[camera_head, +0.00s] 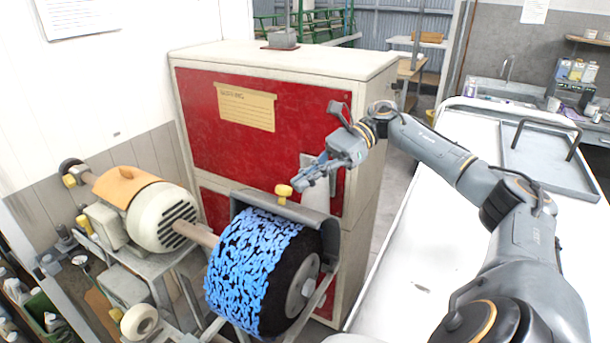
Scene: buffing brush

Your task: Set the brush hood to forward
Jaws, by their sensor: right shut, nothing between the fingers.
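The brush (255,270) is a large roller with blue and black bristles at the lower middle of the head view. The grey brush hood (287,208) sits over the top and back of it, with a yellow knob (284,190) on its upper edge. My right gripper (301,185) is shut and empty. Its fingertips are close beside the yellow knob, just right of it; I cannot tell whether they touch. My left gripper is not in the view.
A cream motor (160,212) with an orange top drives the brush by a shaft. A red and cream cabinet (290,125) stands right behind the hood. A white-topped table (425,250) lies to the right under my right arm, with a grey tray (545,155) at its far end.

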